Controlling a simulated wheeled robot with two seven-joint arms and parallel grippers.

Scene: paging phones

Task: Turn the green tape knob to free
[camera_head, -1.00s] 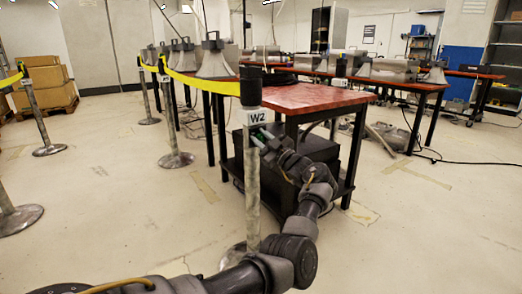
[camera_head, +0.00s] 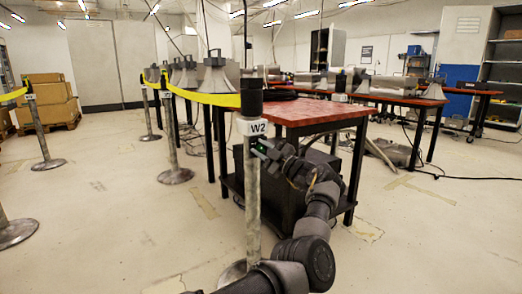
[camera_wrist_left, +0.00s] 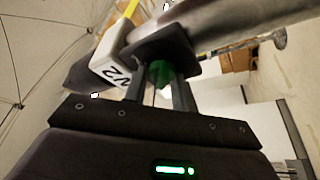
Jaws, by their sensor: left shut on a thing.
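The W2 post (camera_head: 253,200) stands upright in front of me, with a black head (camera_head: 249,100) and a white W2 label (camera_head: 251,127). The green tape knob (camera_wrist_left: 161,72) shows in the left wrist view between my left gripper's fingers (camera_wrist_left: 160,85). They are shut on it, and they cover much of it. In the head view my left gripper (camera_head: 259,148) is at the post just below the label, reaching from the right side of the post. The knob's turned position cannot be read. My right gripper is not in view.
Yellow tape (camera_head: 205,98) runs from the post head back to another post (camera_head: 170,130). A red-topped table (camera_head: 315,110) with dark boxes beneath stands close behind my gripper. Grey horn speakers (camera_head: 217,75) stand farther back. The floor at left is open.

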